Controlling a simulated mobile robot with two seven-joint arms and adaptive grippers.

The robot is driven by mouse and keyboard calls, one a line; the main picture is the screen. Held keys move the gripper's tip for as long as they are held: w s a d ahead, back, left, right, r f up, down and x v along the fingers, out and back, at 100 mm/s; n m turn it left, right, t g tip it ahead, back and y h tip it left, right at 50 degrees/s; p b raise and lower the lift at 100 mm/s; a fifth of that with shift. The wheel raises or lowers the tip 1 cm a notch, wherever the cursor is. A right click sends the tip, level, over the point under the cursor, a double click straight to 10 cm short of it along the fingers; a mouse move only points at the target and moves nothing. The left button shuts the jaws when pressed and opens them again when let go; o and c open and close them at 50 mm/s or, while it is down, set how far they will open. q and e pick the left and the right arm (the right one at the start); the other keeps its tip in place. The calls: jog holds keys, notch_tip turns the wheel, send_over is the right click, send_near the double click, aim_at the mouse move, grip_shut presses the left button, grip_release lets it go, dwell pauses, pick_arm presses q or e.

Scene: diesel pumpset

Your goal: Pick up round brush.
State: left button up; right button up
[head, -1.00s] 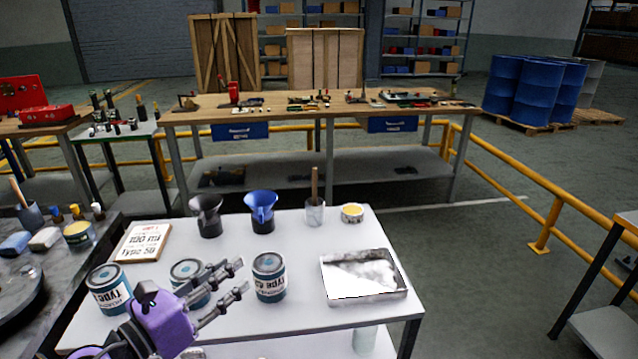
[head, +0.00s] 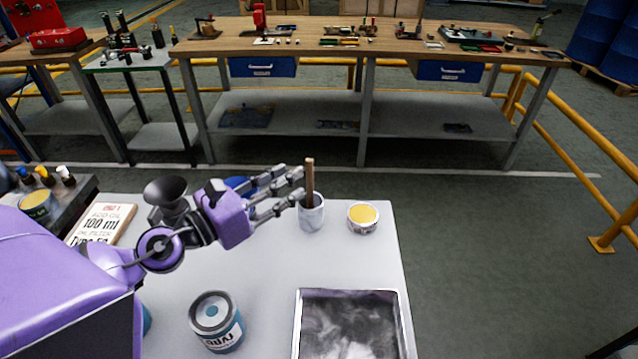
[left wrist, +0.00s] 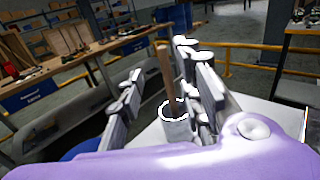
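The round brush (head: 309,178) stands upright in a grey-white cup (head: 313,218) near the far edge of the white table (head: 260,262). Only its wooden handle shows; its lower end is hidden in the cup. My left gripper (head: 298,190) is open, with its fingers pointing right at the handle in the head view. In the left wrist view the handle (left wrist: 165,72) shows between the two spread finger sides, closer to the right-hand ones. I cannot tell whether a finger touches it. The right gripper is not in view.
A yellow-topped tin (head: 362,217) stands right of the cup. A dark funnel (head: 166,192) and a partly hidden blue funnel (head: 240,184) are left of it. A Type can (head: 217,322), a metal tray (head: 398,330) and a sign board (head: 103,223) share the table.

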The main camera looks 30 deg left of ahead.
aim_at(307, 170)
pick_arm(q)
jog(key=p+x, duration=0.1)
jog(key=x, duration=0.3)
jog(key=p+x, duration=0.1)
jog(key=x, duration=0.1)
jog(key=shift+s+d+r+p, duration=0.15)
jog(key=shift+d+p, duration=0.15)
jog(key=shift+d, duration=0.05)
jog(key=shift+w+d, duration=0.1)
jog(key=shift+w, duration=0.2)
jog(key=shift+f, duration=0.25)
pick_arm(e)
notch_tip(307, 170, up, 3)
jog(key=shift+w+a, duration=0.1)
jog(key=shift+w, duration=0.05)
pick_arm(q)
grip_shut()
